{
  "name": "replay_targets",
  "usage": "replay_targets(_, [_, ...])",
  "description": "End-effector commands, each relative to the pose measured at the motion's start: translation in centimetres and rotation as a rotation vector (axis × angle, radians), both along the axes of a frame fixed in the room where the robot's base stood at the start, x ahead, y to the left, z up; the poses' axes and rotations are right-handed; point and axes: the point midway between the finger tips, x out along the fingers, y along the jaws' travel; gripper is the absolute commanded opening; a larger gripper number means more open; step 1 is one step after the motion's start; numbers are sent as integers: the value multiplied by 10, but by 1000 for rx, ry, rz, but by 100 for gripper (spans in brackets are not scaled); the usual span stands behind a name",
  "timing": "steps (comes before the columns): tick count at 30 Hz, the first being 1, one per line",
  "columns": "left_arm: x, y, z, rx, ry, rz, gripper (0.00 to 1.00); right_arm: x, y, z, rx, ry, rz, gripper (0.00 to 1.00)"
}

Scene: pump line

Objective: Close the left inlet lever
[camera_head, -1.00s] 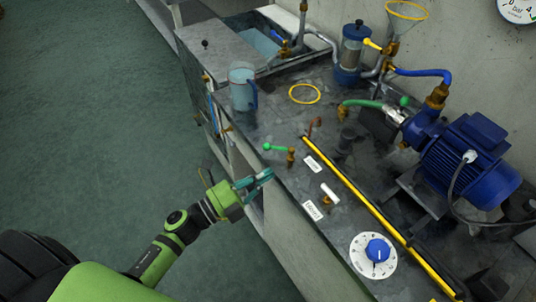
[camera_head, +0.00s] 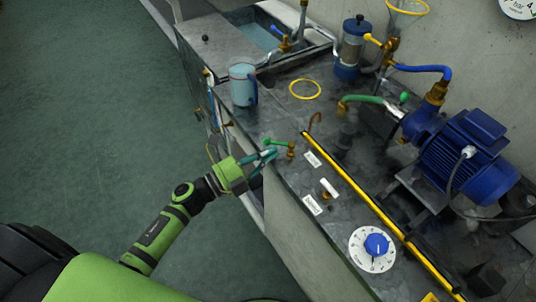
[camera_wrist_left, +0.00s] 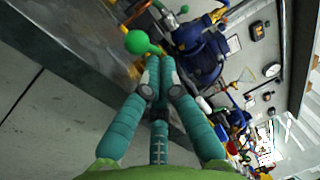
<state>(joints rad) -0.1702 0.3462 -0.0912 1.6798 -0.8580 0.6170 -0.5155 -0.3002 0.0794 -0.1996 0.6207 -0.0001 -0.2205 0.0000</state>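The inlet lever with a green knob (camera_head: 267,142) and brass valve body (camera_head: 291,149) stands near the bench's front edge, its handle pointing left toward the edge. A white label lies beside it. My left gripper (camera_head: 275,152) has its teal fingers at the front edge, just below the green handle. In the left wrist view the green knob (camera_wrist_left: 137,42) is just ahead and left of the fingertips (camera_wrist_left: 159,62). The fingertips are together with nothing visible between them. I cannot tell whether they touch the lever. My right gripper is not in view.
A second lever with a white handle (camera_head: 329,187) stands nearer on the bench. A yellow rail (camera_head: 375,212) runs behind both levers. A blue dial (camera_head: 376,245), a jug (camera_head: 242,85), a yellow ring (camera_head: 305,89) and a blue pump (camera_head: 468,155) are around. The floor at left is clear.

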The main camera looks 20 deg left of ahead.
Motion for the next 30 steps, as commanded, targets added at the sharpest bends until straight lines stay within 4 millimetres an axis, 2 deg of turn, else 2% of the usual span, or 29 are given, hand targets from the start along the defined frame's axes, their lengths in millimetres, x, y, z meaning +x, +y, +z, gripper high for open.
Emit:
replay_targets(22, [7, 6, -2, 3, 0, -133, 0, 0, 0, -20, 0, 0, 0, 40])
replay_targets(30, [14, 13, -6, 6, -2, -255, 0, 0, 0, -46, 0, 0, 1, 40])
